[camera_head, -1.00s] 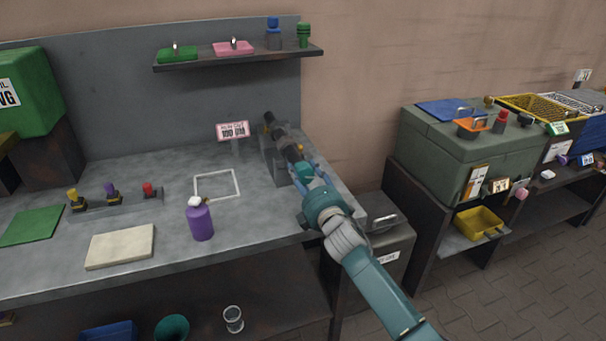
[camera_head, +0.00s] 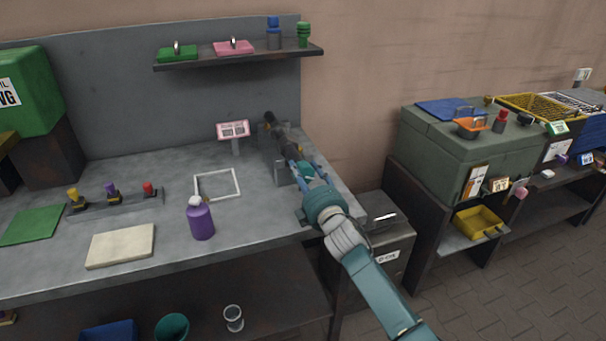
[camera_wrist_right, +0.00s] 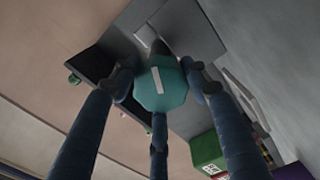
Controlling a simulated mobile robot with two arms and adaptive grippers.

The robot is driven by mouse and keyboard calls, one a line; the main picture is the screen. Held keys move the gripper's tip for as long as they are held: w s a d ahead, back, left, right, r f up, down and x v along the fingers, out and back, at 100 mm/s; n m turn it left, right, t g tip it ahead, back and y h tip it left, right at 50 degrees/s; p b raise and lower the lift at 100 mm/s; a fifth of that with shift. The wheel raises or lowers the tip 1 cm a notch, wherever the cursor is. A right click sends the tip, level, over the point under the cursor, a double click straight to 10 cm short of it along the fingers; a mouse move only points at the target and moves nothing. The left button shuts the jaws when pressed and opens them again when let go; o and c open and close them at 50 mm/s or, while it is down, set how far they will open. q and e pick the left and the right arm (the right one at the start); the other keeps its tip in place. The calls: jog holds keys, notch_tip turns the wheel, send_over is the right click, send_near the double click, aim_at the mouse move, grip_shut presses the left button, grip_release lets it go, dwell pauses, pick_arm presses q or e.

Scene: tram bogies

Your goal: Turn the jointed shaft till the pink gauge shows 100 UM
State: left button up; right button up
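The jointed shaft (camera_head: 286,140) lies in its stand at the back right of the bench, with a black far end and a teal near end. The right wrist view shows the teal octagonal end (camera_wrist_right: 161,85) with a white stripe on its face. My right gripper (camera_head: 306,170) has its blue fingers around this end. In the right wrist view the dark fingertips (camera_wrist_right: 160,92) sit close against its edges, apparently shut on it. The pink gauge (camera_head: 233,130) stands left of the shaft; its face shows two pale blocks, too small to read. My left gripper is out of view.
A purple bottle (camera_head: 201,219), a white square outline (camera_head: 217,184) and a beige board (camera_head: 120,246) are on the bench. A shelf (camera_head: 240,58) hangs above. A grey cabinet (camera_head: 382,240) stands below my right arm. The bench front near the bottle is clear.

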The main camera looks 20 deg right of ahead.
jog(key=o, duration=0.3)
jog(key=shift+d, duration=0.4)
jog(key=shift+o, duration=0.2)
jog(key=shift+s+a+f, duration=0.1)
jog(key=shift+s, duration=0.35)
jog(key=s, duration=1.1)
jog(key=shift+d, duration=0.35)
jog(key=shift+s, duration=0.1)
